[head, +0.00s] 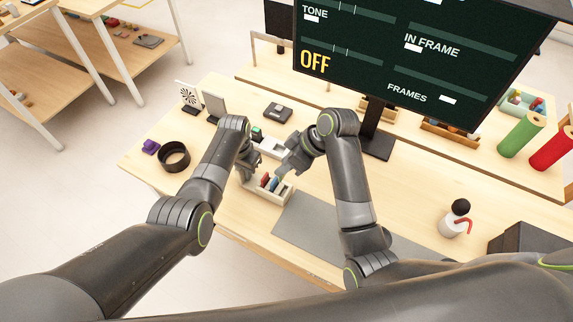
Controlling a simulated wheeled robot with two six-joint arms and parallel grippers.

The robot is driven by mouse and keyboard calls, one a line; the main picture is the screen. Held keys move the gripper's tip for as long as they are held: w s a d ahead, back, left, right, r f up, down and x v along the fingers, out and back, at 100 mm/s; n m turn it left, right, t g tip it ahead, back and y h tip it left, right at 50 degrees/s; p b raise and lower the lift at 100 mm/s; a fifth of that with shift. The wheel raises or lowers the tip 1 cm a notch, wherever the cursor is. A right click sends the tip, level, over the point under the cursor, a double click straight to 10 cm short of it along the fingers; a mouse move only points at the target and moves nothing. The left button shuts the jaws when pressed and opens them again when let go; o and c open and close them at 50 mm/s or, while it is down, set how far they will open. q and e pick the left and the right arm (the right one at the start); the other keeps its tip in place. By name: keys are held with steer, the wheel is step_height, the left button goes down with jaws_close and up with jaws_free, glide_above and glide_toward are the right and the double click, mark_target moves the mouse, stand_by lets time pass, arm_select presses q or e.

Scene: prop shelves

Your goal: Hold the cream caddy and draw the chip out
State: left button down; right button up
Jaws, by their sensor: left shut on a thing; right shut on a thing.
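The cream caddy (268,195) stands on the wooden table with several upright chips in it, among them a red chip (264,181) and a blue chip (272,184). My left gripper (246,175) is at the caddy's left end, shut on its wall. My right gripper (281,171) is above the caddy's right part, shut on a chip; its fingers hide most of that chip, and I cannot tell how far it is out of the slot.
A grey mat (325,232) lies right of the caddy. A monitor (420,50) stands behind.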

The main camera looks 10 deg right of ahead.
arm_select(q)
steer(key=c, duration=1.3)
jaws_free()
steer(key=shift+r, duration=0.1)
step_height(320, 180, up, 12)
steer(key=shift+f, duration=0.15)
